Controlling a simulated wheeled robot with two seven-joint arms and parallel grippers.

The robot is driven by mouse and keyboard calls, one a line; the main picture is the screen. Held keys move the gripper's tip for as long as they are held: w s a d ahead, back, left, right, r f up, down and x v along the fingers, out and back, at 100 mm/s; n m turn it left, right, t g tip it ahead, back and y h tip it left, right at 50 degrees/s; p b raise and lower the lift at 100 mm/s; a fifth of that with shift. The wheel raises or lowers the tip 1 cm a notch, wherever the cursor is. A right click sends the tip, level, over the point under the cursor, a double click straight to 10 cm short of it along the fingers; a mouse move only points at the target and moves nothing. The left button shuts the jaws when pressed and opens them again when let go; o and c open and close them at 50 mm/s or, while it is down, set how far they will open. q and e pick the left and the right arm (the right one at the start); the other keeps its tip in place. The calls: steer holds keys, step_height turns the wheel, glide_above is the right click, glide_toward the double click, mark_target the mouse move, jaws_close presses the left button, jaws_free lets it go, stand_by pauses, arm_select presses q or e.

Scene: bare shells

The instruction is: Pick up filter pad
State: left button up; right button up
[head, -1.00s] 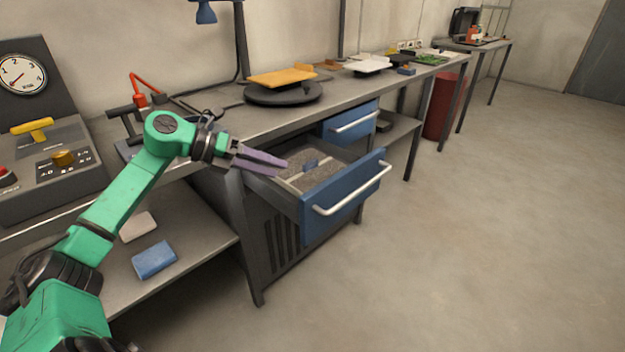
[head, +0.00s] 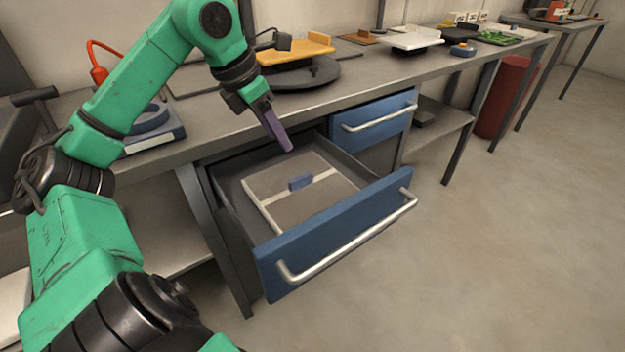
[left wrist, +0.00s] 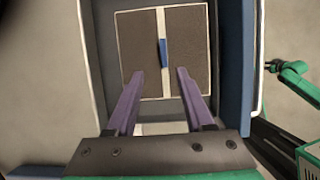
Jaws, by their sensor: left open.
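The filter pad (head: 288,208) is a flat grey-brown square with a pale edge and a pale strip across its middle. A small blue tab (head: 301,183) stands on the strip. The pad lies in the open blue-fronted drawer (head: 345,235). It also shows in the left wrist view (left wrist: 188,50), with the blue tab (left wrist: 163,52) near its middle. My left gripper (head: 288,148) is above the back of the drawer, pointing down. In the left wrist view its two purple fingers (left wrist: 160,74) are apart with nothing between them, and they sit short of the tab. My right gripper is not in view.
The workbench top (head: 215,118) runs behind the drawer, with a dark round turntable (head: 315,72) bearing a yellow-orange plate (head: 300,48). A second blue drawer (head: 375,118) is shut beside it. The floor (head: 480,260) at the right is clear.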

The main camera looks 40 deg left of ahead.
mark_target(300, 177)
arm_select(q)
steer(key=x, duration=0.8)
steer(key=p+x, duration=0.1)
steer(key=x, duration=0.3)
steer(key=shift+s+d+f, duration=0.25)
steer(key=shift+d+f, duration=0.1)
steer(key=shift+f, duration=0.15)
jaws_close()
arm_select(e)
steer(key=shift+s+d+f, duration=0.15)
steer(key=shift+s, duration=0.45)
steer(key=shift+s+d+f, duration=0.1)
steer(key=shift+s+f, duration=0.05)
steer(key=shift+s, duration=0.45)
